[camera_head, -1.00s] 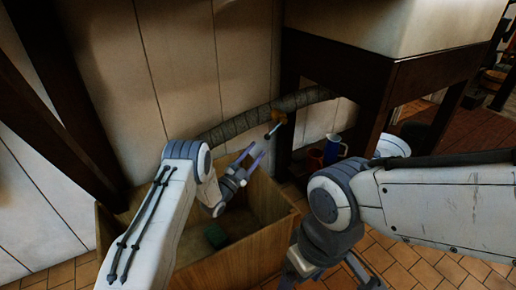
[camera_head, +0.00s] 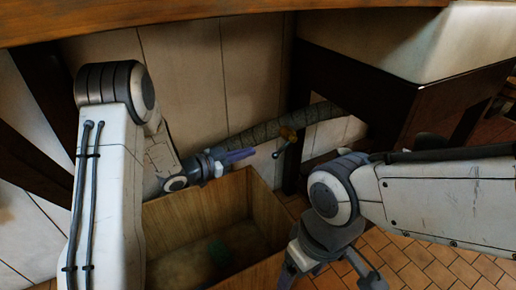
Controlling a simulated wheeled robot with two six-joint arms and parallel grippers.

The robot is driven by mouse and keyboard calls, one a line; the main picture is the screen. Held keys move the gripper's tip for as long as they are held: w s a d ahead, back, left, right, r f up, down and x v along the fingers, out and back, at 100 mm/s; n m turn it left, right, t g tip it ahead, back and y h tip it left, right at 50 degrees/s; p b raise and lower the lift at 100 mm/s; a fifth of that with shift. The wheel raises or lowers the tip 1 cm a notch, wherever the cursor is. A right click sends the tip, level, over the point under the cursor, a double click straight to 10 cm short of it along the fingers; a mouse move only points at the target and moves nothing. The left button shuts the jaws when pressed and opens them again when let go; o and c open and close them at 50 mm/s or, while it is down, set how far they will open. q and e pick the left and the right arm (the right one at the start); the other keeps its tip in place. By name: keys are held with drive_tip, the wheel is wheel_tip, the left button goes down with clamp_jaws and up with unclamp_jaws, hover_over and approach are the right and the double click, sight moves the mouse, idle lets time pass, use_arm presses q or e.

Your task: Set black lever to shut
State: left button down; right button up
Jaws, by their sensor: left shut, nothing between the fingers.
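The lever (camera_head: 281,149) is a short dark handle with a paler tip. It sits on a brass valve (camera_head: 288,133) on the wrapped pipe along the wall, and slants down and left from it. My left gripper (camera_head: 246,154) is shut and empty, its fingers pointing right toward the lever. In the picture a small gap lies between the fingertips and the lever tip. My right gripper (camera_head: 328,276) hangs low at the bottom edge, away from the lever, and its fingertips do not show clearly.
The wrapped pipe (camera_head: 245,142) runs behind my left gripper. A dark-legged stand with a pale basin (camera_head: 400,45) is at right. A wooden edge (camera_head: 200,22) crosses the top. Tiled floor (camera_head: 400,262) shows at lower right.

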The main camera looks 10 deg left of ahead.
use_arm(q)
drive_tip(key=b, duration=0.4)
approach(283, 147)
drive_tip(key=w+d+r, duration=0.2)
drive_tip(key=d, duration=0.1)
drive_tip(key=shift+w+d+f+b, duration=0.2)
drive_tip(key=shift+w+f+b, duration=0.15)
drive_tip(key=shift+f, duration=0.2)
drive_tip(key=shift+w+d+f+b, duration=0.15)
drive_tip(key=shift+w+f+b, duration=0.05)
drive_tip(key=shift+f+b, duration=0.3)
drive_tip(key=shift+w+d+f, duration=0.3)
drive_tip(key=shift+w+f, duration=0.05)
drive_tip(key=shift+f, duration=0.05)
